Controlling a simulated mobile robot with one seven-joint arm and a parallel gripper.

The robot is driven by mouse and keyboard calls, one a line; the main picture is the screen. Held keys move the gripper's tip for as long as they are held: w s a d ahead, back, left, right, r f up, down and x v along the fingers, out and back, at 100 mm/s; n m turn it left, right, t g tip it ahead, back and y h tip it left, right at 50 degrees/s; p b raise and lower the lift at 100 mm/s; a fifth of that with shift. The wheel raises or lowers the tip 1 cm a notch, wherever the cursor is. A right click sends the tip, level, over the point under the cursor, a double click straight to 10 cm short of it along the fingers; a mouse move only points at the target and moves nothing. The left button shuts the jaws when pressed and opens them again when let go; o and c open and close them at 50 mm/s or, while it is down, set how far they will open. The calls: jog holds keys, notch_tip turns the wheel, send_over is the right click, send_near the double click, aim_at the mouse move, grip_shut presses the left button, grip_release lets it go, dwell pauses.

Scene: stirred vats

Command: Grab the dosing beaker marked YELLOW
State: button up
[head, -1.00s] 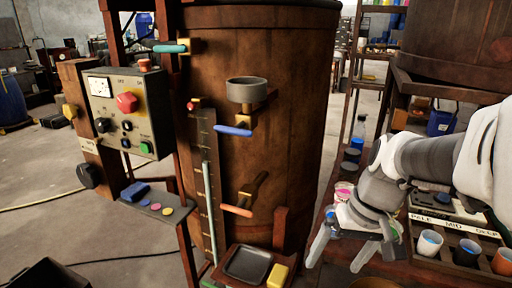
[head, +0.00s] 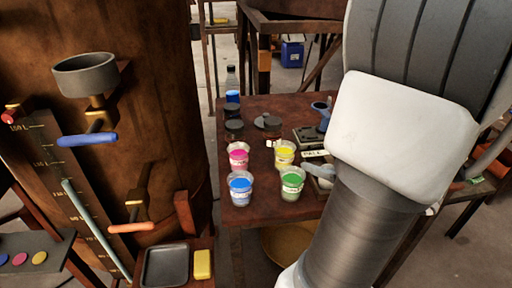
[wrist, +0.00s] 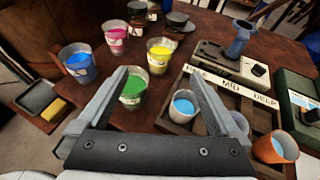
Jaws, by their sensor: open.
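The yellow dosing beaker (head: 285,154) is a clear cup with yellow contents and a pale label, standing upright on the brown table (head: 262,112). The green beaker (wrist: 133,90) is nearer, partly behind the left finger. The pink beaker (head: 238,156), blue beaker (head: 240,186) and green beaker (head: 291,184) stand close to the yellow one.
A wooden rack (wrist: 174,121) marked PALE, MID, DEEP holds cups near the right finger. Dark-lidded jars (head: 234,129) and a bottle (head: 232,84) stand behind the beakers. The large wooden vat (head: 160,110) is at the left, with a tray (head: 165,266) in front.

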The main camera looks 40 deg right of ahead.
jog(key=b, duration=0.4)
send_near(279, 147)
jog(key=shift+x, duration=1.05)
jog(key=x, duration=0.2)
jog(key=b+x, duration=0.1)
jog(key=x, duration=0.1)
jog(key=shift+f, duration=0.25)
jog(key=shift+w+d+f+b, duration=0.1)
jog(key=shift+w+b, duration=0.25)
jog(key=shift+w, duration=0.2)
jog(key=c, duration=1.5)
jog(key=shift+o, duration=0.2)
